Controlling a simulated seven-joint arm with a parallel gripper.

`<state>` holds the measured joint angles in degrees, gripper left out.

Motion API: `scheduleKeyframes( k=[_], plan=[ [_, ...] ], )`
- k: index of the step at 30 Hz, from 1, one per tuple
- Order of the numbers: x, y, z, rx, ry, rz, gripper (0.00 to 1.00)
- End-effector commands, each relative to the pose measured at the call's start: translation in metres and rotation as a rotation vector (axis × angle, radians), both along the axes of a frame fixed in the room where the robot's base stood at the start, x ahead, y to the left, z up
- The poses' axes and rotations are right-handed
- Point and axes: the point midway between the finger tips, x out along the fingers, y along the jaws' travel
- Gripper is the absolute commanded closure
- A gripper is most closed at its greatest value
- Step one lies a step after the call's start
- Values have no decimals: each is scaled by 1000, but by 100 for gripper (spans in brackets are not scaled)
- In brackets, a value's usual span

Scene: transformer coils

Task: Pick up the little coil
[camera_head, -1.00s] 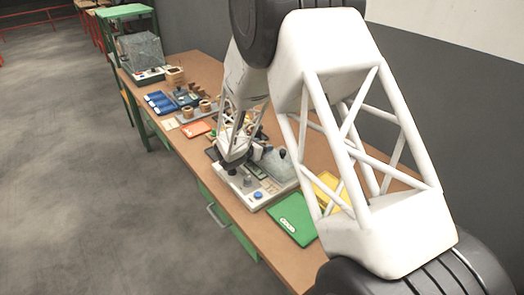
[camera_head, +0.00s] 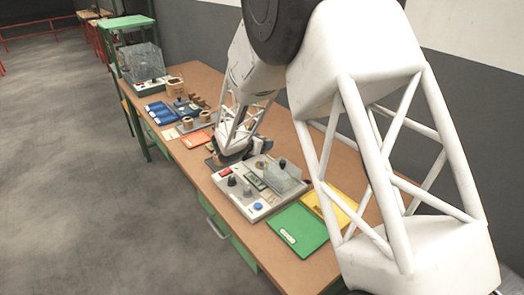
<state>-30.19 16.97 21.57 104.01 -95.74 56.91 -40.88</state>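Two small tan coils (camera_head: 187,123) and (camera_head: 205,117) sit on a grey base in the middle of the table, left of my arm. A larger tan coil (camera_head: 175,86) stands farther back, beside the clear box. I cannot tell for certain which coil is the little one. The end of my arm, with my gripper (camera_head: 222,160), is low over the table, behind the grey instrument and to the right of the small coils. The fingers are too small and hidden to show whether they are open or shut.
The grey instrument (camera_head: 229,199) with knobs stands at the front, beside a green booklet (camera_head: 301,232) and a yellow one (camera_head: 345,199). The wooden table (camera_head: 283,130) is bare along the wall.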

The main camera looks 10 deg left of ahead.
Motion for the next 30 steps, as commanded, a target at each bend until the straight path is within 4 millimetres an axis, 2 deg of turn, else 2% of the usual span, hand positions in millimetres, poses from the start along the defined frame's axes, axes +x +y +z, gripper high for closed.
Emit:
scheduleKeyframes(
  k=[3, 9, 30],
  plan=[
    [0, 0, 14, -1, -1, 0, 71],
    [0, 0, 25, 1, -1, 0, 71],
    [0, 0, 25, 0, 0, 0, 71]
  ],
)
